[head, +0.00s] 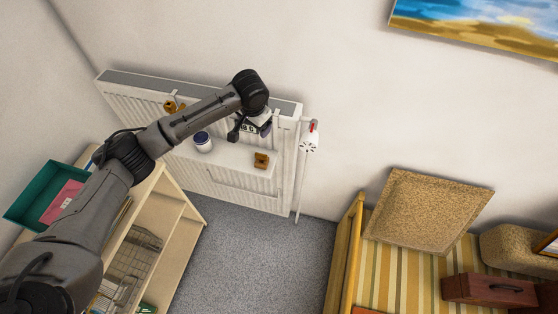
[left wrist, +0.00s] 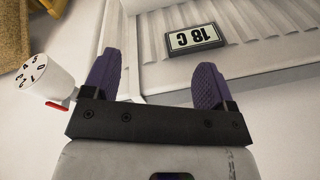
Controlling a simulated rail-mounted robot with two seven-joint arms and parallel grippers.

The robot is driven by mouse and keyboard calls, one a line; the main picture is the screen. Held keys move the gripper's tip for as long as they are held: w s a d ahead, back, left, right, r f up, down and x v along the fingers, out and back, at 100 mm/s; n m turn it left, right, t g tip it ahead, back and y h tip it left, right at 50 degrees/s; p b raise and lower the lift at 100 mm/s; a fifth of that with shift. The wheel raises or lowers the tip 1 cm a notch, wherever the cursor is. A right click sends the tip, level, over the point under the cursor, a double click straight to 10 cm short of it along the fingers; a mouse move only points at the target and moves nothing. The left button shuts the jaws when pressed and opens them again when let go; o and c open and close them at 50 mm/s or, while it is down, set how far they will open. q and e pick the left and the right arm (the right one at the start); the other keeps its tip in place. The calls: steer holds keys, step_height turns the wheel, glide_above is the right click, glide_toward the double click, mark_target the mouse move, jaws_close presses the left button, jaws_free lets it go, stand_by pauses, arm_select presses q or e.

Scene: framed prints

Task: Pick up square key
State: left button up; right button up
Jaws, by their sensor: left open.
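I cannot make out a square key for certain in either view. A small brown block-like object (head: 261,160) sits on the white shelf (head: 225,157) in front of the radiator; it is too small to identify. My left gripper (head: 252,132) is in front of the radiator, above that shelf. In the left wrist view its two purple-padded fingers (left wrist: 155,80) are spread apart with nothing between them. A black-and-white sign reading 18 C (left wrist: 196,39) lies beyond the fingers. My right gripper is in neither view.
The white radiator (head: 245,190) has a valve with a numbered white head (head: 310,143) at its right; the head also shows in the left wrist view (left wrist: 48,77). A blue-and-white jar (head: 203,142) stands on the shelf. A wooden shelf unit (head: 185,208) stands left, a striped bench right.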

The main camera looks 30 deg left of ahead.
arm_select(q)
steer(key=d+f+n+g+h, duration=0.1)
steer(key=d+n+g+h, duration=0.1)
steer(key=n, duration=0.3)
glide_above(261, 154)
step_height(261, 154, down, 9)
steer(key=shift+s+f+b, duration=0.1)
steer(key=shift+f+b, duration=0.35)
steer(key=shift+f, duration=2.05)
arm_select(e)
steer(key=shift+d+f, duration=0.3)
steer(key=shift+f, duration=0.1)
arm_select(q)
steer(key=shift+c, duration=0.3)
steer(key=c, duration=0.9)
steer(key=shift+c, duration=0.2)
steer(key=shift+r, duration=0.15)
